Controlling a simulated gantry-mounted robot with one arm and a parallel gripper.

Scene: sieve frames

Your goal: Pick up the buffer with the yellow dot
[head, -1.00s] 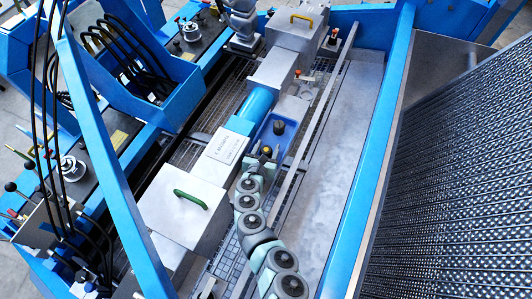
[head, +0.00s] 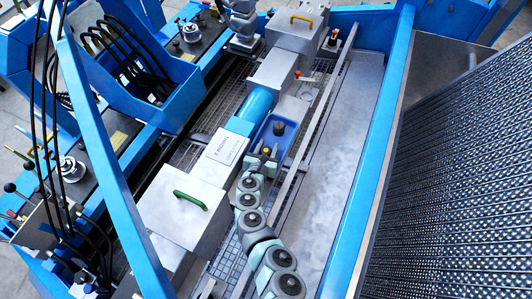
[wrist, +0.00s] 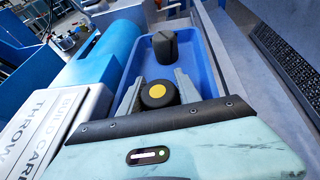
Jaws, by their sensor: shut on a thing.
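The buffer with the yellow dot (wrist: 157,95) is a short black round piece with a yellow disc on its top. It stands at the near end of a blue tray (wrist: 201,60), between the two grey fingers of my gripper (wrist: 158,82), which is shut on it. In the head view the buffer's dark top (head: 266,150) shows small at the tip of my gripper (head: 266,157). A second black buffer (wrist: 165,47) stands farther back in the tray, apart from my fingers; no dot shows on it. The lower part of the held buffer is hidden.
A blue cylinder (wrist: 105,55) and a white lettered box (wrist: 60,112) lie left of the tray. A metal rail (head: 312,115) runs along its right side. A grey box with a green handle (head: 185,205) stands left of my arm. The grey plate (head: 310,215) at right is bare.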

